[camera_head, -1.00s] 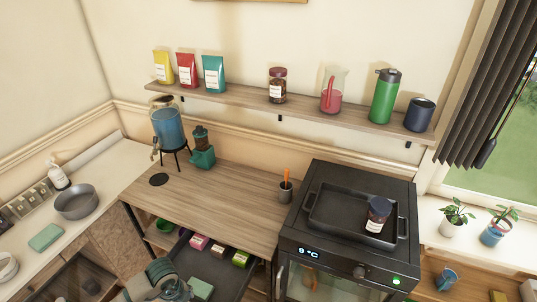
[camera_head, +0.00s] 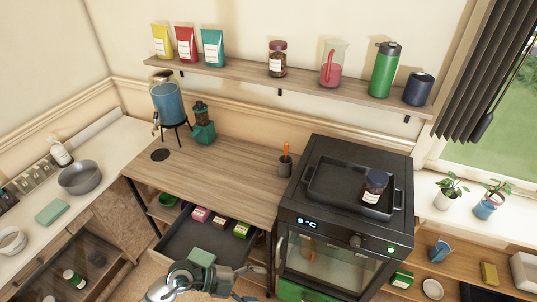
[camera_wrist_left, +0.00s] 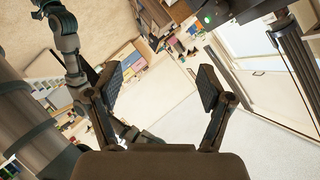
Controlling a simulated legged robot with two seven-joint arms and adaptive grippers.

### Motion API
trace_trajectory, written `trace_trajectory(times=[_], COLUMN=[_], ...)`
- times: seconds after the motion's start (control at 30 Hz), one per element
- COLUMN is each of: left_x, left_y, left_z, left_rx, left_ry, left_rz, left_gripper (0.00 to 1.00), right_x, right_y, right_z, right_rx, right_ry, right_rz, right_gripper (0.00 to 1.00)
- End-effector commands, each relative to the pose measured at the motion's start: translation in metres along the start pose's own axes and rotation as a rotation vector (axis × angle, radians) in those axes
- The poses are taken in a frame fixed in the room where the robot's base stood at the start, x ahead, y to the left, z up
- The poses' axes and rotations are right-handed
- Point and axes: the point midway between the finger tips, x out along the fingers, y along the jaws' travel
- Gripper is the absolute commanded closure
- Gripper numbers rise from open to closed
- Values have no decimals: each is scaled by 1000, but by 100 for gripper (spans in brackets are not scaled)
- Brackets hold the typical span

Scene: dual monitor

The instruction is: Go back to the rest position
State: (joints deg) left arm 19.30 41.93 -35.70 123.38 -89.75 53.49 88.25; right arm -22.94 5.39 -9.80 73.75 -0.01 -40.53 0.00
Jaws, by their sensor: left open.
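My left gripper (camera_head: 250,282) is at the bottom edge of the head view, in front of the open drawer, with its arm coming in from the lower left. Its fingers point right and look spread. In the left wrist view, the gripper (camera_wrist_left: 160,88) shows two dark fingers wide apart with nothing between them. A grey-green arm link (camera_wrist_left: 62,28) shows at the upper left of that view; I cannot tell which arm it belongs to. My right gripper cannot be made out.
The wooden counter (camera_head: 225,170) is mostly clear.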

Motion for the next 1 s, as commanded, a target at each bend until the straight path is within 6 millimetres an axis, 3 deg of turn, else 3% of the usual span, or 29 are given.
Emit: trace_trajectory(times=[0.03,0.1,0.17,0.27,0.37,0.47,0.5,0.6,0.7,0.8,1.0], left_x=[5,-5,-26,-72,-116,-144,-149,-148,-140,-129,-108], left_y=[-23,-62,-92,-120,-110,-60,-32,41,103,154,230], left_z=[-26,-49,-54,-32,18,76,94,121,127,121,90], left_rx=[-6,-30,-82,-230,-454,-734,-849,-1102,-1292,-1435,-1638], left_ry=[101,190,215,144,-50,-333,-451,-709,-889,-1011,-1150], left_rz=[-170,-444,-680,-1039,-1313,-1448,-1455,-1382,-1246,-1093,-777], left_gripper=[20,20,20,20,20,20,20,20,20,20,20], right_x=[0,0,0,0,0,0,0,0,0,0,0], right_y=[0,0,0,0,0,0,0,0,0,0,0], right_z=[0,0,0,0,0,0,0,0,0,0,0], right_rx=[0,0,0,0,0,0,0,0,0,0,-1], right_ry=[0,0,0,-1,-1,-1,-1,-1,-1,-1,-1], right_rz=[0,0,0,0,0,0,0,0,0,0,0], right_gripper=[73,73,73,73,73,73,73,73,73,73,73])
